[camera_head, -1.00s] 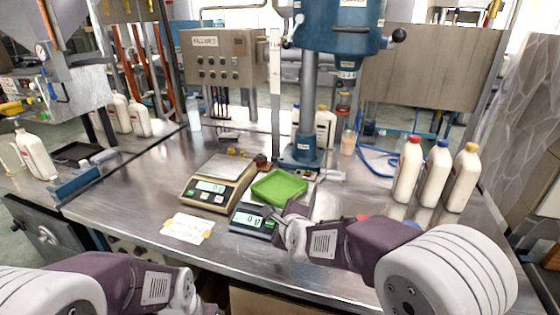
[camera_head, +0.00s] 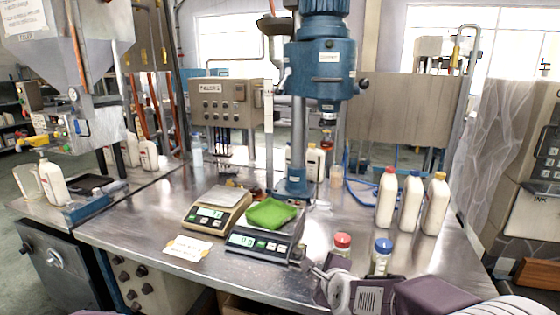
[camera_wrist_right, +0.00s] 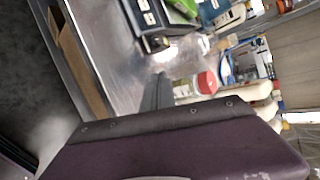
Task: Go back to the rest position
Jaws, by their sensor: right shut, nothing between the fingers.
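My right gripper (camera_head: 316,271) is shut and empty at the table's front edge, low in the head view. It is just left of a small jar with a red cap (camera_head: 342,244) and a jar with a blue cap (camera_head: 381,257). In the right wrist view my right gripper (camera_wrist_right: 158,92) points past the red-capped jar (camera_wrist_right: 204,83). From these frames I cannot tell whether it touches the jar. My left gripper is out of view.
Two scales stand on the steel table (camera_head: 150,235), one empty (camera_head: 215,208), the other (camera_head: 268,243) bearing a green tray (camera_head: 270,213). A blue drill-like machine (camera_head: 320,70) stands behind. Three white bottles (camera_head: 410,205) stand at right. A paper card (camera_head: 188,248) lies in front.

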